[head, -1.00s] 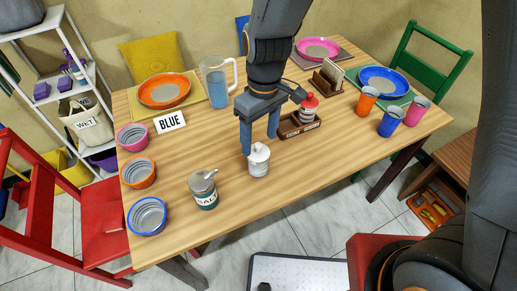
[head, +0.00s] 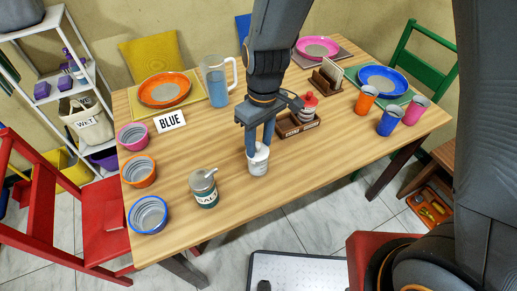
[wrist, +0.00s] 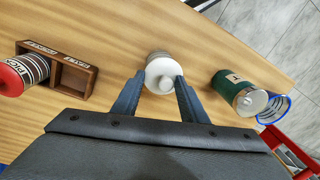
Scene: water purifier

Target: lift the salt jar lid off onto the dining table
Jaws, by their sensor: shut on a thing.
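A small white jar (head: 258,164) stands upright near the table's front edge. My gripper (head: 259,152) reaches down over it from above. In the wrist view, my gripper (wrist: 161,84) has its two fingers at either side of the jar's round white lid (wrist: 163,71), shut on it. The lid appears to be still on the jar; any gap under it is hidden. A dark green jar (head: 206,196) stands to the left, with a label that seems to read SALT and a light knob or spoon on top. It also shows in the wrist view (wrist: 233,85). The dining table (head: 225,235) is wooden.
A wooden caddy (head: 289,131) with a red-topped jar (head: 308,108) stands behind the white jar. Bowls (head: 147,215) line the left edge; a pitcher (head: 215,85), plates and cups (head: 391,123) stand farther off.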

